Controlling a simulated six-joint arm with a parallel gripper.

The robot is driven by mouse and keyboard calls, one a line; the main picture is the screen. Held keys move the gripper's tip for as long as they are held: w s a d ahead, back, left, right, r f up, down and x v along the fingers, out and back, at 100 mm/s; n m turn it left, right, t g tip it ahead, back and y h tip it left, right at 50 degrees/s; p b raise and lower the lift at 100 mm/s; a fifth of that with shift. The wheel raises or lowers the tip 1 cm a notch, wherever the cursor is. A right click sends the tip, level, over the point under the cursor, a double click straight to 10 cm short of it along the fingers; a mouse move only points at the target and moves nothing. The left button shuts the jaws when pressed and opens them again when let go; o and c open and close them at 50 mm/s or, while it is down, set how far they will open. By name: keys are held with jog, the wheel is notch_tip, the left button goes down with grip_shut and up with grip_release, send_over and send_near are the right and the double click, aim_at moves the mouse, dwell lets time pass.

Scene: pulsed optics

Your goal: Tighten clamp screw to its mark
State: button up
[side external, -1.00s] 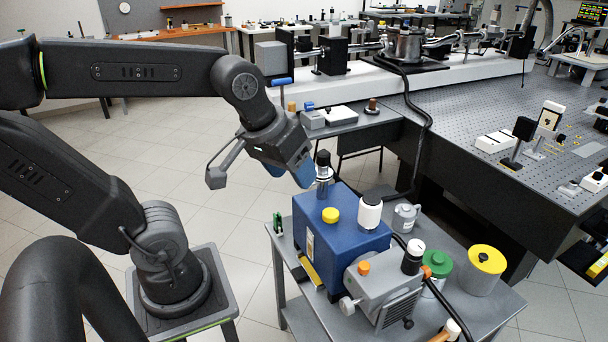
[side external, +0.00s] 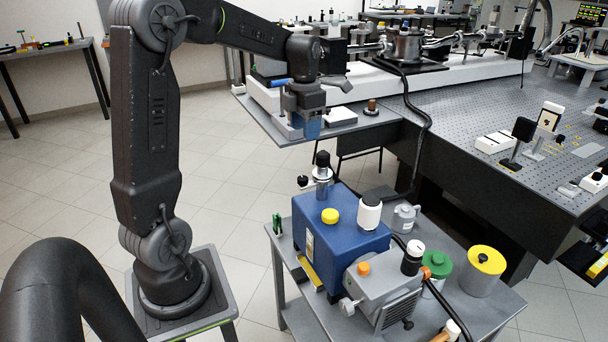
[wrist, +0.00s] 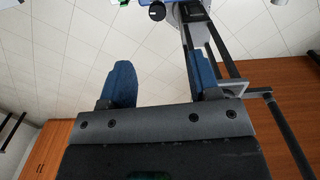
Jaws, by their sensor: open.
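A small black knob (side external: 303,181) on a pale stem, which looks like the clamp screw, sticks out left of the metal neck (side external: 321,184) on the blue pump (side external: 340,232). A black knob (wrist: 157,12) at the top of the wrist view looks like the same one. No mark on it can be made out. My gripper (side external: 312,128) is above the neck in the side external view, pointing down and clear of everything. In the wrist view its two blue fingers (wrist: 160,64) are spread apart with nothing between them.
The pump stands on a grey cart (side external: 480,312) with a white-capped bottle (side external: 369,212), a green-lidded pot (side external: 437,264) and a yellow-lidded can (side external: 483,268). A grey shelf (side external: 350,126) with small items lies behind my gripper. Open tiled floor (side external: 225,170) is to the left.

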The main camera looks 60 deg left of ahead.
aim_at(304, 177)
jog(key=shift+n, duration=0.4)
jog(key=f, duration=1.4)
jog(key=shift+a, duration=0.3)
jog(key=c, duration=0.9)
